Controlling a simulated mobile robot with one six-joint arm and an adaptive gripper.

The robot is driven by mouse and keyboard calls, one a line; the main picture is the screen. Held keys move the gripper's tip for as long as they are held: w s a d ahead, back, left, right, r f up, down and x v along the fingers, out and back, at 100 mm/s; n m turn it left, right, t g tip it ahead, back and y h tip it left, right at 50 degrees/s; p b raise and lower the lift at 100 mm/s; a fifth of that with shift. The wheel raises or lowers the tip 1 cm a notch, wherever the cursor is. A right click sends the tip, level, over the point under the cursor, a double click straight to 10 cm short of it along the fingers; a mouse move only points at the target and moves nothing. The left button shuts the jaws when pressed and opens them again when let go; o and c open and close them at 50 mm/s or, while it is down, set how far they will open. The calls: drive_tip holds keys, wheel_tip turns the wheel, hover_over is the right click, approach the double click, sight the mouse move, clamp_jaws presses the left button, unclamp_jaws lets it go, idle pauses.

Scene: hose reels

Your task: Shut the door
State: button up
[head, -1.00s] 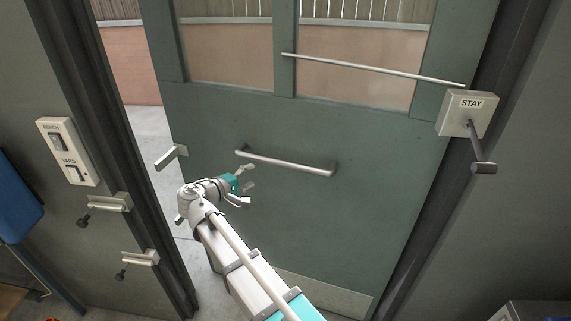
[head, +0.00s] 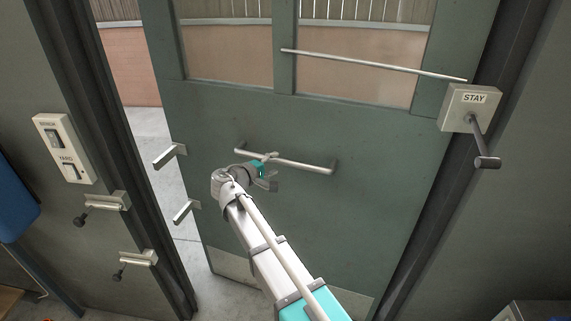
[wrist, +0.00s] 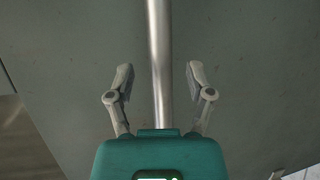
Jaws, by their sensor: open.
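The green-grey door (head: 300,225) stands ajar, with a gap along its left edge that shows the floor outside. A metal pull bar (head: 310,165) runs across the door's middle. My gripper (head: 271,171) is open at the left half of this bar. In the wrist view, the bar (wrist: 159,50) runs between the two spread fingers of my gripper (wrist: 159,72), with room on both sides. A thin stay rod (head: 370,64) runs across the door's windows to a box marked STAY (head: 458,110), which has a dark-ended lever (head: 484,145).
Two metal brackets (head: 170,156) stick out at the door's left edge. Two knobbed catches (head: 103,203) sit on the wall at left. A switch plate (head: 64,148) and a blue object (head: 14,200) are farther left. Bare floor shows below the door.

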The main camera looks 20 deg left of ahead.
sight(278, 162)
drive_tip(key=shift+x, duration=1.75)
clamp_jaws()
